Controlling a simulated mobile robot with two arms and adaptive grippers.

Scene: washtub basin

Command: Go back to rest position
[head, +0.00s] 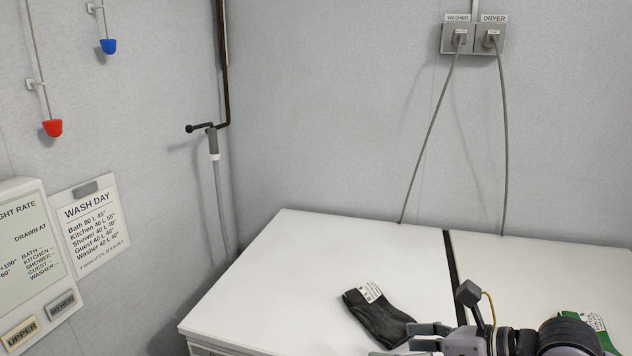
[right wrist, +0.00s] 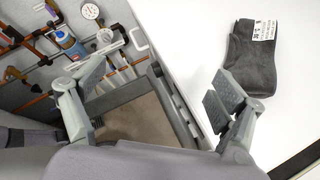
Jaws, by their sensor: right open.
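My right gripper (head: 415,342) reaches in at the bottom right of the head view, at the front of the white machine tops. In the right wrist view its two fingers stand wide apart, and the gripper (right wrist: 158,92) is open with nothing between the fingers. A dark grey sock (head: 378,318) with a white label lies flat on the left white top, just beyond the gripper. The sock also shows in the right wrist view (right wrist: 250,62), beside the right finger and apart from the other finger. My left gripper is not in view.
The white left top (head: 310,262) is mostly bare. A green labelled item (head: 592,322) lies on the right top, partly hidden by my arm. Cords run up to wall sockets (head: 473,39). The wrist view shows pipes, a gauge (right wrist: 90,11) and a blue bottle (right wrist: 69,43).

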